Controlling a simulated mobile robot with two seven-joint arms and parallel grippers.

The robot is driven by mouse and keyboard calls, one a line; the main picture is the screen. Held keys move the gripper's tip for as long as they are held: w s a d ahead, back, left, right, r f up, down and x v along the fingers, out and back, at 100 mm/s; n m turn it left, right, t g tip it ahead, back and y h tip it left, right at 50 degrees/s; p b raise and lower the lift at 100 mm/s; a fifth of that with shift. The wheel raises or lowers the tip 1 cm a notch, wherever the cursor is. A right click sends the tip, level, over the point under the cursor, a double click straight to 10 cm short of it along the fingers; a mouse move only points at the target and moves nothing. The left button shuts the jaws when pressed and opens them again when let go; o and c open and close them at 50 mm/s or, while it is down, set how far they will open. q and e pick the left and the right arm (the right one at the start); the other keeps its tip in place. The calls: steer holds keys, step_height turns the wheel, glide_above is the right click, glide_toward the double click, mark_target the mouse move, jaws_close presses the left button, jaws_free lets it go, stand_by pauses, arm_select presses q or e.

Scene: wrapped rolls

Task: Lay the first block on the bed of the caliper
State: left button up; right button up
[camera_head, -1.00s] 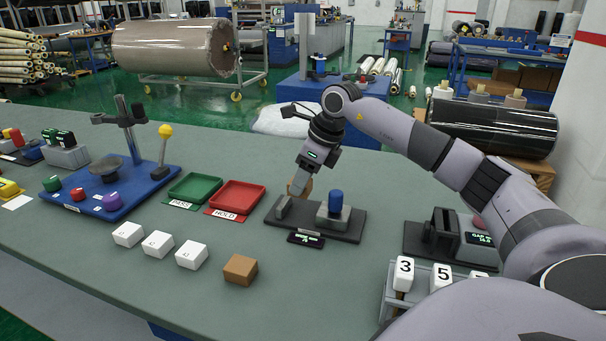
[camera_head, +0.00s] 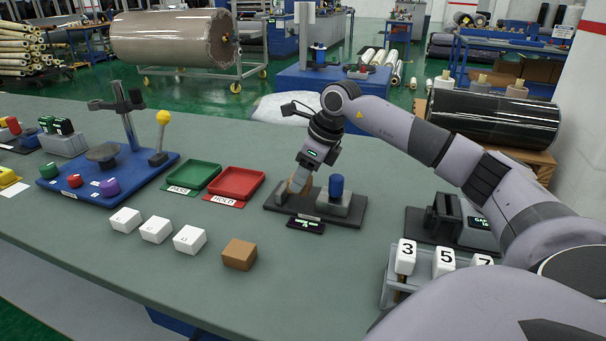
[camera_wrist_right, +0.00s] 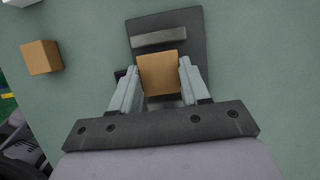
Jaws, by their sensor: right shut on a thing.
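The caliper is a dark base (camera_head: 348,223) with a grey fixed jaw (camera_head: 281,191) at its left and a grey sliding block with a blue knob (camera_head: 336,185) at its right. My right gripper (camera_head: 298,185) is shut on a brown block (camera_wrist_right: 158,74), low over the caliper between the jaws. In the right wrist view the block sits between the two fingers, just beside a grey jaw bar (camera_wrist_right: 160,38). Whether its underside touches the bed is hidden. A second brown block (camera_head: 239,254) lies on the bench. My left gripper is out of view.
Three white blocks (camera_head: 156,229) lie in a row at the front left. A green tray (camera_head: 194,178) and a red tray (camera_head: 236,184) are left of the caliper. A small display (camera_head: 305,224) lies before it. A black gauge (camera_head: 447,218) and numbered rack (camera_head: 406,258) stand right.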

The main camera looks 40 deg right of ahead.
stand_by(0.3)
steer(key=shift+f, duration=0.1)
stand_by(0.5)
steer(key=shift+f, duration=0.35)
steer(key=shift+f+b, duration=0.7)
steer(key=shift+f, duration=0.3)
steer(key=o, duration=1.1)
